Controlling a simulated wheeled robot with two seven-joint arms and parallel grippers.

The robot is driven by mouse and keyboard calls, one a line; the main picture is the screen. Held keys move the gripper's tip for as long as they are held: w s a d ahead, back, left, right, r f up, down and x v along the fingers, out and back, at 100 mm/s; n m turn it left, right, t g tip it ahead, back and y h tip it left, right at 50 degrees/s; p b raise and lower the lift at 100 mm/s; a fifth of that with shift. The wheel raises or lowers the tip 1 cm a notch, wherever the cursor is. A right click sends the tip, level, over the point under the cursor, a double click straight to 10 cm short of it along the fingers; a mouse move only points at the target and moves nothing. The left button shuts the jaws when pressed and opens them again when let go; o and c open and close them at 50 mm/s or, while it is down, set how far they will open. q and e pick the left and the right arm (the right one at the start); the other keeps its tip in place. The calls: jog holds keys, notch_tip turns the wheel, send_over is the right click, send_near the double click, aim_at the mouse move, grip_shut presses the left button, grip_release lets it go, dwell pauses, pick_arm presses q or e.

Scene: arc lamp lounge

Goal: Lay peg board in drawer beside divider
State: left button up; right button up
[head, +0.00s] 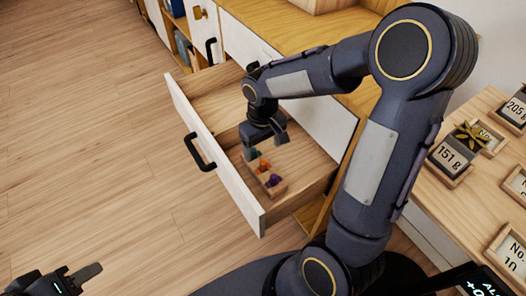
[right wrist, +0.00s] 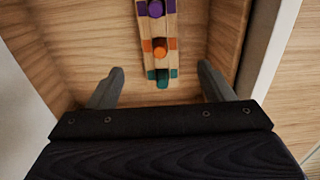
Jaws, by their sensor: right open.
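The peg board (head: 263,174) is a narrow wooden strip with teal, orange and purple pegs. It lies in the open drawer (head: 180,98), in the part nearer the lower right end, roughly along the drawer front. It also shows in the right wrist view (right wrist: 147,75). My right gripper (head: 266,139) points down into the drawer at the board's teal end. Its fingers (right wrist: 160,88) are spread and empty, with the board's end ahead between them. A divider seems to cross the drawer near the gripper, mostly hidden. My left gripper (head: 80,278) is at the lower left, over the floor; its jaw opening is unclear.
The white drawer front (head: 215,155) has a black handle (head: 199,152). A wooden table (head: 455,195) at the right carries labelled trays, one marked 151 g (head: 449,157). Bare floor (head: 90,140) fills the left. The cabinet top (head: 262,27) lies behind the drawer.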

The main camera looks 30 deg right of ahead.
jog(key=shift+r, duration=0.45)
jog(key=s+a+r+m+t+y, duration=0.1)
jog(key=s+r+t+y, duration=0.1)
jog(key=s+r, duration=0.3)
jog(key=s+a+r+m+t+y, duration=0.1)
jog(key=s+a+r+t, duration=0.1)
jog(key=s, duration=1)
jog(key=shift+r+m+t+y, duration=0.4)
jog(key=shift+r+t, duration=0.4)
jog(key=shift+r, duration=0.55)
